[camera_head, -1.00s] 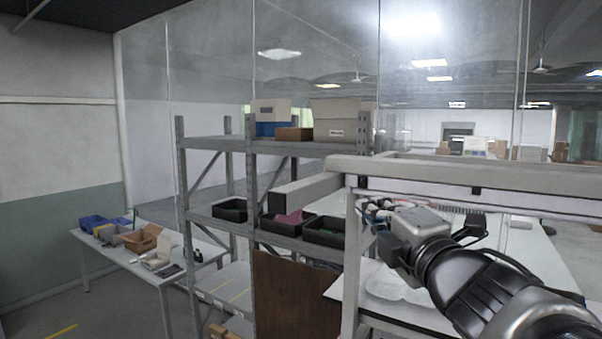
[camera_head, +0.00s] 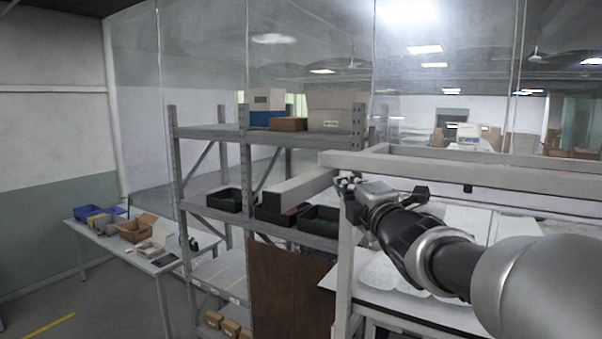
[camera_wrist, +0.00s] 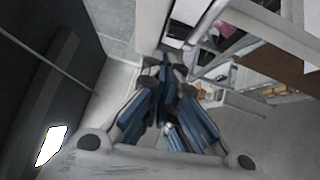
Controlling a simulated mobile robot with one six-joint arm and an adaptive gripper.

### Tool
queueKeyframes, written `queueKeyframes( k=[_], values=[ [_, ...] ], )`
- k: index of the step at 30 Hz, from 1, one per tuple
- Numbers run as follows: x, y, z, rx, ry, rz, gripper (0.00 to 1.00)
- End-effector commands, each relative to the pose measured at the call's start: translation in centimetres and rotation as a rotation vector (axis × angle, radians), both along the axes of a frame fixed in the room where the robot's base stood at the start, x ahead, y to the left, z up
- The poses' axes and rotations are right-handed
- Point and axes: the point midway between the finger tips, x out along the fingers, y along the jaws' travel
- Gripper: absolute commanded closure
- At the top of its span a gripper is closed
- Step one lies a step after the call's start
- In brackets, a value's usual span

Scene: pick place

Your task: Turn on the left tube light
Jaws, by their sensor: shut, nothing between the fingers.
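I cannot make out a left tube light or its switch for certain in either view. A bright white patch (camera_wrist: 50,146) shows on a dark surface at the lower left of the wrist view; I cannot tell what it is. My gripper (camera_head: 346,184) is in front of the grey bench frame (camera_head: 470,172) in the head view, close to the end of its left beam in the picture. I cannot tell whether it touches the frame. In the wrist view my gripper (camera_wrist: 166,64) has its blue-grey fingers shut with nothing between them.
A grey metal shelf (camera_head: 215,132) with black bins (camera_head: 223,200) and boxes stands left of the bench. A white table (camera_head: 150,265) with a blue bin and cardboard box is at the far left. Glass panels (camera_head: 310,60) stand behind. Floor at lower left is clear.

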Motion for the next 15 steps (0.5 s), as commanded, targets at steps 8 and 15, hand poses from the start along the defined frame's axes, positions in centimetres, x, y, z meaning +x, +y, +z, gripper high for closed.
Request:
queueKeyframes(
  k=[8, 15],
  values=[
    [1.7, -1.2, 0.4, 0.0, -0.001, 0.0, 1.0],
    [1.7, -1.2, 0.3, 0.0, -0.001, 0.0, 1.0]
  ],
)
